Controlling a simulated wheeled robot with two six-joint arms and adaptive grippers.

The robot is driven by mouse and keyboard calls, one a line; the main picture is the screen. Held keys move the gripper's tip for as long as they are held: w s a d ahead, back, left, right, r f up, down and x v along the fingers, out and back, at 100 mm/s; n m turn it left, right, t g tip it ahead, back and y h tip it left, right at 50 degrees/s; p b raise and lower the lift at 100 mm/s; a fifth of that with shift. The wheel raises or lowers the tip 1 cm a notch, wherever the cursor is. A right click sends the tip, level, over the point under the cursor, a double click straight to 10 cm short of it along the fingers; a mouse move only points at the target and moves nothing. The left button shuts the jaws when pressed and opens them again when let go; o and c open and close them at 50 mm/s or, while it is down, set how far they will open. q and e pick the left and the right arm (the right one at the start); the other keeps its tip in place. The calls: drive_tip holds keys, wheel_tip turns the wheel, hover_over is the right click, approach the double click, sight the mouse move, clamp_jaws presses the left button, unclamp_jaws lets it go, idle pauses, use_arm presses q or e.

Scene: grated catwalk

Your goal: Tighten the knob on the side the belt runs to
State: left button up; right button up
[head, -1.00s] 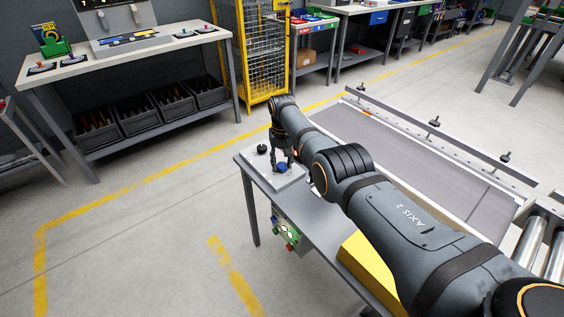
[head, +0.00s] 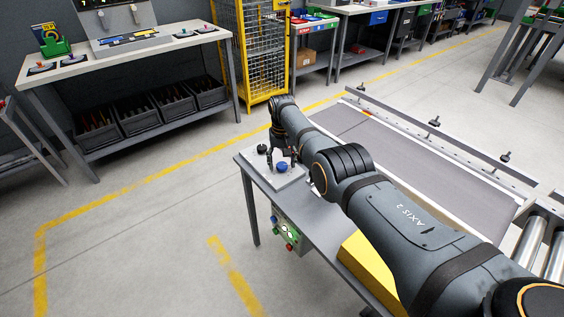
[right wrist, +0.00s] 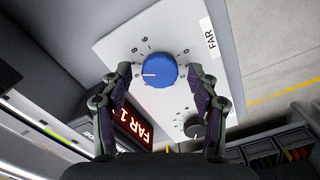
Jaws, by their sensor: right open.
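A pale control plate (head: 289,181) on a small grey table carries a blue knob (head: 282,167) and a black knob (head: 262,149). In the right wrist view the blue knob (right wrist: 155,71) has a white pointer line turned left, with numbers around it. A "FAR" label (right wrist: 210,38) is beside it; the black knob (right wrist: 195,129) is lower right. My right gripper (head: 282,160) is open above the blue knob, its fingers on either side in the wrist view, with a visible gap. The grey belt (head: 420,165) lies right of the table.
A button box (head: 286,232) hangs on the table's front side. A yellow block (head: 368,268) lies under my right arm. Rails with black clamps (head: 434,122) run along the belt's far side. Metal rollers (head: 535,238) are at the right edge. The floor at left is clear.

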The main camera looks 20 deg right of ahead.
sight(282, 165)
wheel_tip(282, 165, up, 12)
idle(0.5)
